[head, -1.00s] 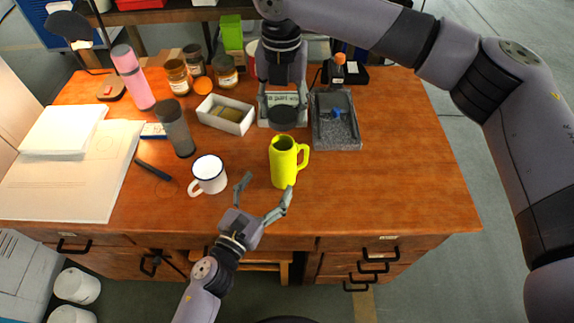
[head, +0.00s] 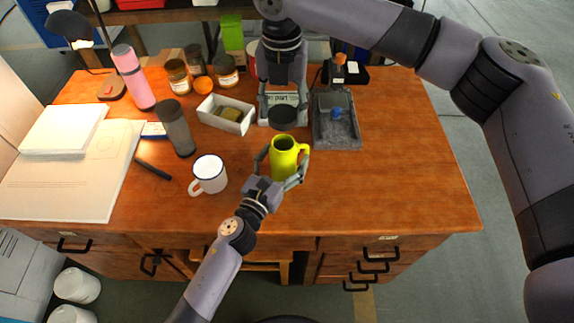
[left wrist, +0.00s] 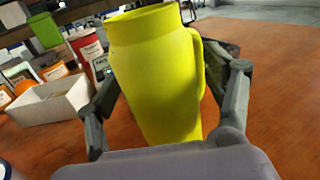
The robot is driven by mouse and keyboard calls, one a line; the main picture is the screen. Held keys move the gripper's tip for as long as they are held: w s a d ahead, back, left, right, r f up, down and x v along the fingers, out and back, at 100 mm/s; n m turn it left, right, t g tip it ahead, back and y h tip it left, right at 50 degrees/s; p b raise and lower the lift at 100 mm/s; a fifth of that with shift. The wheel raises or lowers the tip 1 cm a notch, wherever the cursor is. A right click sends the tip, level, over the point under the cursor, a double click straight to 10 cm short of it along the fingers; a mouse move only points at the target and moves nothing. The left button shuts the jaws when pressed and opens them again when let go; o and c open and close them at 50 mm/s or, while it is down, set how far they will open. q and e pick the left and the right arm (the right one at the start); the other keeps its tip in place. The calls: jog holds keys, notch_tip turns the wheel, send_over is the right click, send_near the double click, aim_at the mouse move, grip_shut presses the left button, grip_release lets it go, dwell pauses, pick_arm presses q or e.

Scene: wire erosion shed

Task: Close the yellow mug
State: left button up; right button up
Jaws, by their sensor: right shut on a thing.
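The yellow mug (head: 284,161) stands upright on the wooden table with its open top showing and its handle to the right. In the left wrist view the mug (left wrist: 155,75) fills the middle. My left gripper (head: 283,165) is open, with one finger on each side of the mug; a gap shows on the handle side, and I cannot tell whether the other finger touches. My right gripper (head: 283,105) is shut on a round black lid (head: 282,117), held above and just behind the mug.
A white enamel mug (head: 209,174) stands left of the yellow mug. Behind are a white box (head: 240,127), a grey tray (head: 340,137) with a blue item, several jars and a grey tumbler (head: 176,130). The table's right side is clear.

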pick_arm(q)
jog(key=c, duration=1.7)
pick_arm(e)
jog(key=shift+f, duration=2.5)
jog(key=shift+f, duration=0.9)
pick_arm(q)
grip_shut()
pick_arm(e)
jog(key=shift+f, duration=0.55)
